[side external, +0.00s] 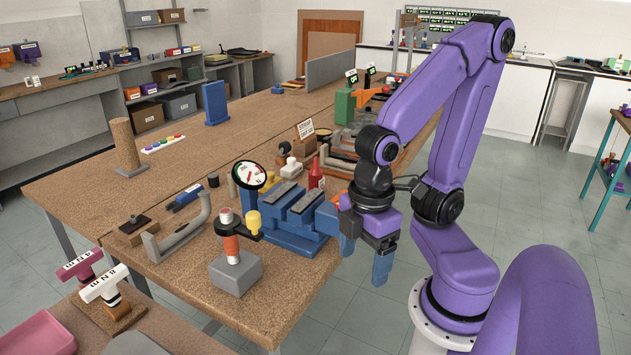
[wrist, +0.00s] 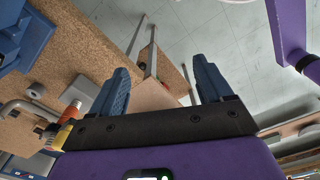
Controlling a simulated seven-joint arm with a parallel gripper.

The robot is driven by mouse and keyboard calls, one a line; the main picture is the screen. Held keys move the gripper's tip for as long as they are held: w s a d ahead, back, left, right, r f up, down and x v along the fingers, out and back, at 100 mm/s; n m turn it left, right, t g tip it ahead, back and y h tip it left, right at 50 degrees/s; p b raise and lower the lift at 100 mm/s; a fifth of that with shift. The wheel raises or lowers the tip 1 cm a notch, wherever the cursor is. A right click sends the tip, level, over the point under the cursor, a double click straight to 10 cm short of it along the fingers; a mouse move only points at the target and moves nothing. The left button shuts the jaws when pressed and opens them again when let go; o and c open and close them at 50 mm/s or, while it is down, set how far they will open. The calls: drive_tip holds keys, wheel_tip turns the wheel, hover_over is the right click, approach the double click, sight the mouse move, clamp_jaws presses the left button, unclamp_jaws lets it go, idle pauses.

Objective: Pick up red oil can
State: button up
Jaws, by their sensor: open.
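The red oil can (side external: 316,176) stands upright on the wooden workbench in the side view, behind the blue vise and left of my arm. It has a narrow pointed top, and its lower part is partly hidden. My gripper (side external: 364,258) hangs over the bench's right edge, nearer the camera than the can and apart from it. Its two blue fingers are spread with nothing between them. The wrist view shows the open fingers (wrist: 160,68) too, with floor and furniture beyond them. I cannot make out the oil can in the wrist view.
A blue vise (side external: 292,208) stands between my gripper and the can's area. A grey-based post with orange and white bands (side external: 234,262) and a yellow knob stands at the front. Bare bench shows at left.

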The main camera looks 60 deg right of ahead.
wheel_tip(320, 180, up, 11)
drive_tip(key=w+a+f+m+t+y, duration=0.1)
drive_tip(key=w+a+m+t+y, duration=0.15)
drive_tip(key=w, duration=0.65)
drive_tip(key=w+a+m+t+y, duration=0.1)
drive_tip(key=w+m, duration=0.3)
drive_tip(key=w, duration=0.5)
drive_tip(key=w+d+m+t+h, duration=0.2)
drive_tip(key=w+d+m+t, duration=0.35)
drive_tip(key=w+d, duration=0.9)
drive_tip(key=m+h, duration=1)
drive_tip(key=h, duration=0.1)
hover_over(317, 177)
wheel_tip(317, 177, down, 16)
drive_tip(key=shift+s+a+f, duration=0.1)
drive_tip(key=shift+s+f, duration=0.05)
drive_tip(key=shift+f, duration=1.4)
drive_tip(key=shift+s+f, duration=0.1)
drive_tip(key=shift+f, duration=1.4)
wheel_tip(317, 177, down, 2)
drive_tip(key=shift+f, duration=0.15)
drive_tip(key=shift+h+x, duration=0.25)
drive_tip(key=shift+x, duration=0.7)
drive_tip(key=shift+w+d+f, duration=0.15)
drive_tip(key=shift+w+d, duration=0.2)
drive_tip(key=shift+w, duration=0.05)
